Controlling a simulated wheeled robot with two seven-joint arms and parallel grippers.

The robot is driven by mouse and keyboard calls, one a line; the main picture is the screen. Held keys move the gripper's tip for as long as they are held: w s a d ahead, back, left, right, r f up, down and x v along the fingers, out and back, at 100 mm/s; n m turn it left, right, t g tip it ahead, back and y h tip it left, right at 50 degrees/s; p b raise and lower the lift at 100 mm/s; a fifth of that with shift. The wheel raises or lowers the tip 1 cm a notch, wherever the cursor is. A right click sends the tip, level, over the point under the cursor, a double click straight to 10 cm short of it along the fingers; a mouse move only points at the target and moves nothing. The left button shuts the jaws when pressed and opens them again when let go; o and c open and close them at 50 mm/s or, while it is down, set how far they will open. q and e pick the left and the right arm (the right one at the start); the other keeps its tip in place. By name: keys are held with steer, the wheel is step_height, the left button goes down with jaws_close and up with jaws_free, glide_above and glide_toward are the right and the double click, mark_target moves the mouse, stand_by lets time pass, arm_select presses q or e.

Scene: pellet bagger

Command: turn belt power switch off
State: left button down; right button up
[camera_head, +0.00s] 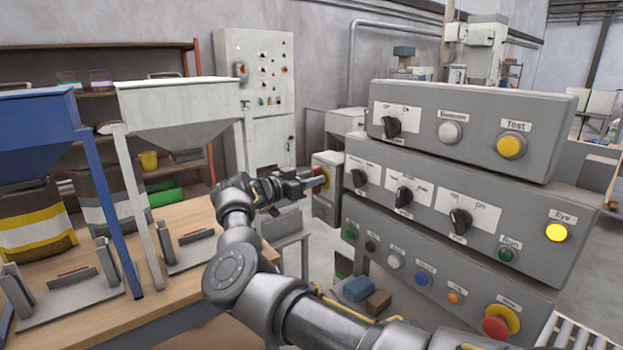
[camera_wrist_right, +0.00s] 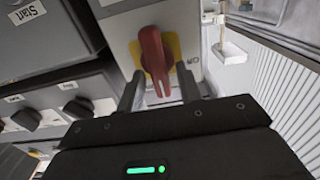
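A red rotary handle on a yellow plate is on the side of a grey box (camera_head: 325,205), left of the stacked control panels. In the right wrist view the red handle (camera_wrist_right: 152,52) points down toward me, with the yellow plate (camera_wrist_right: 174,46) behind it. My right gripper (camera_head: 312,182) is at the front of this box. In the right wrist view its two fingers are apart, one on each side of the handle's lower end, with gaps visible. Whether this handle is the belt power switch cannot be read. My left gripper is not in view.
Grey panels (camera_head: 470,130) with black knobs, buttons and a red mushroom button (camera_head: 496,326) stand close at right. At left are a wooden table (camera_head: 185,285), a white hopper (camera_head: 180,112) and a blue hopper (camera_head: 35,120). A grey cabinet (camera_head: 258,70) is behind.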

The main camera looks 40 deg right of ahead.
steer(key=c, duration=0.5)
steer(key=shift+o, duration=0.2)
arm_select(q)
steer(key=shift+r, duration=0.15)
arm_select(e)
steer(key=shift+r, duration=0.1)
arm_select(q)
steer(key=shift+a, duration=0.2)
arm_select(e)
steer(key=n, duration=0.6)
steer(key=f+n, duration=0.1)
steer(key=n, duration=0.5)
steer(key=w+n, duration=0.1)
steer(key=n, duration=0.4)
steer(key=shift+w+f+n, duration=0.1)
steer(key=shift+f+n, duration=0.1)
steer(key=shift+n, duration=0.2)
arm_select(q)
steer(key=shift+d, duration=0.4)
